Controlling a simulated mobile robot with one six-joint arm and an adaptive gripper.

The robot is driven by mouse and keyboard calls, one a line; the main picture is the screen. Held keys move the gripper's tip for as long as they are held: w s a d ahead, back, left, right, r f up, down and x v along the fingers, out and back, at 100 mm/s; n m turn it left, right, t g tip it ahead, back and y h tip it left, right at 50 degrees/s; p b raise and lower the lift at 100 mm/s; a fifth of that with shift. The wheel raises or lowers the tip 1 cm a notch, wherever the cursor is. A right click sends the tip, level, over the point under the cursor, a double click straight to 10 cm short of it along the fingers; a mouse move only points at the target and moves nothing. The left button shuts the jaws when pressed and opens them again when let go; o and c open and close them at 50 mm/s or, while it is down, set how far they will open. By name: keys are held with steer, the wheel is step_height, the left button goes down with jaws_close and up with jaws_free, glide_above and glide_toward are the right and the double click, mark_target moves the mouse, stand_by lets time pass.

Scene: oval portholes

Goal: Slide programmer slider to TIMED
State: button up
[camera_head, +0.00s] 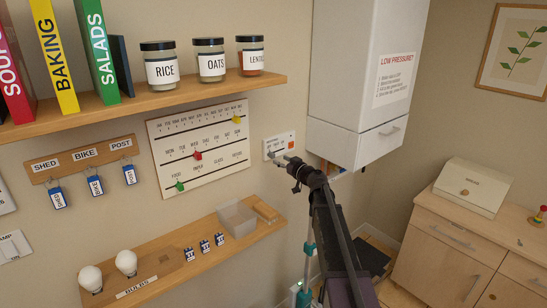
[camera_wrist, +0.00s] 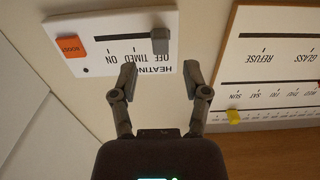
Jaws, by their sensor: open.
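The heating programmer (camera_head: 270,145) is a small white panel on the wall, left of the boiler. In the wrist view it appears upside down, and the programmer (camera_wrist: 110,58) reads HEATING with OFF, TIMED and ON. Its grey slider knob (camera_wrist: 161,40) sits at the OFF end of a dark slot. My gripper (camera_wrist: 160,76) is open and empty, its fingers spread in front of the panel's OFF side, with the knob beyond the tips and roughly in line with the gap. In the head view my gripper (camera_head: 282,160) covers the panel's lower part. Contact with the knob cannot be told.
An orange-red BOOST button (camera_wrist: 70,46) sits near the ON end of the slot. The white boiler (camera_head: 340,85) stands close on the right. A planner board (camera_head: 200,165) with coloured markers hangs to the left, above a wooden shelf (camera_head: 155,275).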

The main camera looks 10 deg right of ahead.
mark_target(274, 156)
steer(key=shift+x, duration=2.6)
jaws_close()
